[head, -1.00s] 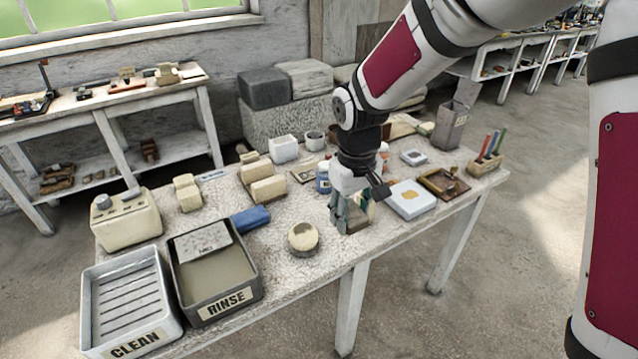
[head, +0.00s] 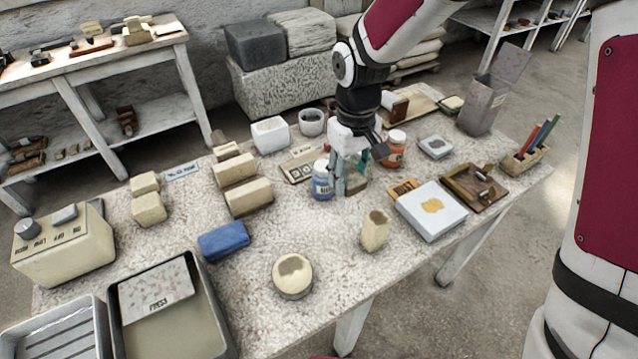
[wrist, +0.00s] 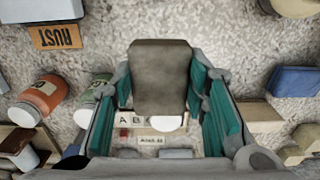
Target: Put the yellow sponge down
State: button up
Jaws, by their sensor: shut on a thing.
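My gripper (head: 350,188) is shut on a block (wrist: 160,78) whose face looks dull grey-brown in the wrist view. In the head view the fingers largely hide it, and I see no clear yellow on it. I cannot tell whether it is the yellow sponge. The gripper is over the back middle of the speckled table (head: 325,243), beside the blue-labelled bottle (head: 322,180). I cannot tell whether the block touches the table.
A white box (head: 432,212), a RUST card (wrist: 57,37) and an orange jar (head: 394,150) lie right of the gripper. Cream blocks (head: 249,197) and a blue block (head: 224,241) are left.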

aim_at(345, 215)
notch_tip(345, 215, down, 10)
jog(key=shift+w+f, duration=0.1)
dwell(0.4)
jog(key=shift+f+b, duration=0.15)
jog(key=shift+b, duration=0.15)
jog(key=o, duration=1)
notch_tip(345, 215, up, 12)
jog(key=shift+r+p, duration=0.25)
jog(key=shift+p, duration=0.05)
